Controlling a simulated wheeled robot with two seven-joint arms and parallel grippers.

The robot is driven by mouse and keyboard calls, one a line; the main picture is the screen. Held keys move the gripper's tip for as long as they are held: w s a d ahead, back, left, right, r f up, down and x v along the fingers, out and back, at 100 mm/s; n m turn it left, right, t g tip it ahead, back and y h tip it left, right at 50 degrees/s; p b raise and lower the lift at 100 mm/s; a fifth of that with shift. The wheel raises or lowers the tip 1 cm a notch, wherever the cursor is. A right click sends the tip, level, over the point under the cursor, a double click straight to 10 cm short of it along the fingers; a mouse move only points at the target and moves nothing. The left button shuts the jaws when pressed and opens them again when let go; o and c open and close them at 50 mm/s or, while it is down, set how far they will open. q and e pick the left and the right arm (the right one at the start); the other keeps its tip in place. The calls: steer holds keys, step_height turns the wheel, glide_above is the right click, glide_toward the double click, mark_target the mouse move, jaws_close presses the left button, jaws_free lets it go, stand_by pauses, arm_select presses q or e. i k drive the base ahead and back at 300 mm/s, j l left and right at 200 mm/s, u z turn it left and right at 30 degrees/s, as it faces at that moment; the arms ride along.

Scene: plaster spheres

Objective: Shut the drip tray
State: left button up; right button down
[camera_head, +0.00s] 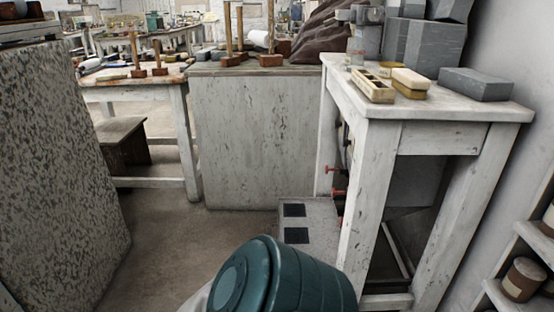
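I cannot make out a drip tray for certain in the head view. Red taps or knobs (338,192) stick out to the left from behind the near leg of the white table. Below them a grey box (322,216) with two dark square patches on top sits on the floor. I cannot tell whether this box has a tray. Its lower part is hidden in the foreground. Neither of my grippers shows.
The white table (460,108) at the right bears a grey block (475,84) and small wooden boxes. A pale cabinet (250,135) stands behind. A speckled slab (60,170) rises at the left. Shelves (535,240) stand at far right. Floor (165,240) is clear at centre left.

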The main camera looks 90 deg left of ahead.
mark_target(309, 225)
steer(key=k+j, duration=0.15)
steer(key=k, duration=0.2)
steer(key=k+j, duration=0.15)
steer(key=k, duration=0.2)
steer(key=u, duration=2.35)
steer(key=j+z, duration=0.25)
